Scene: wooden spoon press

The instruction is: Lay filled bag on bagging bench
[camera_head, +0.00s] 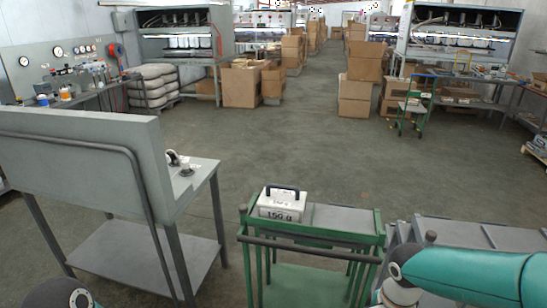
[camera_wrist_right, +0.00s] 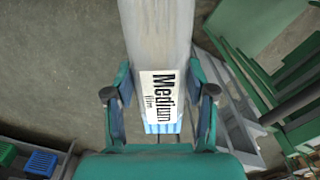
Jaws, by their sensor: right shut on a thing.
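A long pale bag (camera_wrist_right: 157,35) with a white label reading "Medium film" (camera_wrist_right: 160,85) and a blue striped end shows in the right wrist view. My right gripper (camera_wrist_right: 160,95) is shut on it, with its teal fingers on either side. The bag runs away from the gripper toward the top of that view; its contents cannot be made out. In the head view my right arm comes in at lower right, and its gripper and the bag are not visible there. My left gripper is out of view. No bench is marked as the bagging bench.
A grey bench with a tall back panel (camera_head: 80,145) stands at left. A green cart (camera_head: 312,241) carries a white "150 g" box (camera_head: 282,203). A grey slatted surface (camera_head: 480,240) lies at right.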

